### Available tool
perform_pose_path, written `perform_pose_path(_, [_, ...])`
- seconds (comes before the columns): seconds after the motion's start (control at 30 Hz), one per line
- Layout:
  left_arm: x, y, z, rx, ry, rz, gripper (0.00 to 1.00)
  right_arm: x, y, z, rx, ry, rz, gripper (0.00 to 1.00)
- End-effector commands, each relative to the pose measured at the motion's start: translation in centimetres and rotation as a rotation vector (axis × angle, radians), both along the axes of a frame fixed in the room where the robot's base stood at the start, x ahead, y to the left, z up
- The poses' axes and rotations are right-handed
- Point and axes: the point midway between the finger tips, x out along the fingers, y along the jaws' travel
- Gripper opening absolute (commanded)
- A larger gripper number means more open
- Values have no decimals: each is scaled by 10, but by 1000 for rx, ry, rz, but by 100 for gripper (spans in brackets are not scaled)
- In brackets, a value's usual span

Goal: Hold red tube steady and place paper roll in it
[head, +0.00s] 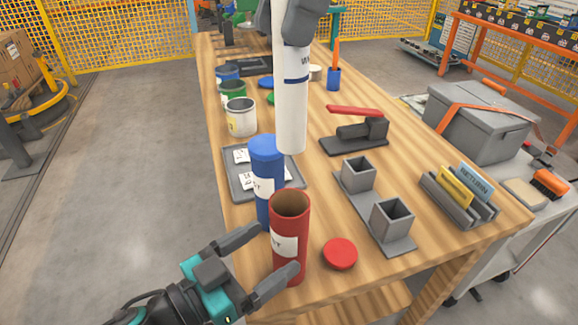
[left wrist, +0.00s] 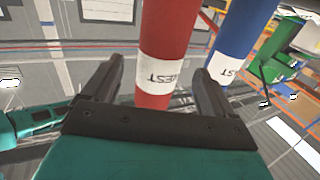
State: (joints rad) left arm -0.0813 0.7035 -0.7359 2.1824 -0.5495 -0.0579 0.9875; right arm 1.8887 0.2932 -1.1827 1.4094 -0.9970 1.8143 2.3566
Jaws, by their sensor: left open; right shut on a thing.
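The red tube (head: 289,222) stands upright and open at the top near the front left edge of the wooden table. My left gripper (head: 262,257) is open, its fingers on either side of the tube's lower part; the red tube (left wrist: 165,55) also shows between the fingers (left wrist: 155,85) in the left wrist view. The white paper roll (head: 292,110) hangs upright, above and behind the red tube. My right gripper (head: 292,15) is shut on its upper part at the top of the head view; its fingertips are partly cut off.
A blue tube (head: 266,170) stands right behind the red one. A red cap (head: 340,253) lies to the right. A grey stand with square cups (head: 392,222), a card holder (head: 458,200) and paint cans (head: 240,118) stand on the table (head: 480,225).

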Motion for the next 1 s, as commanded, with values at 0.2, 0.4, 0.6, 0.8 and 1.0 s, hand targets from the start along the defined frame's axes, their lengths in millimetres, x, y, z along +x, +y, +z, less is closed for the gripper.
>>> perform_pose_path(0.2, [20,-23,1,0,-4,0,87,0,0,0,0,0,0,0])
perform_pose_path(0.4, [31,-36,0,1,-2,0,87,0,0,0,0,0,0,0])
perform_pose_path(0.6, [34,-40,0,2,-1,0,87,0,0,0,0,0,0,0])
perform_pose_path(0.8, [34,-40,0,1,0,0,87,0,0,0,0,0,0,0])
perform_pose_path(1.0, [34,-40,0,1,0,0,68,0,0,0,0,0,0,0])
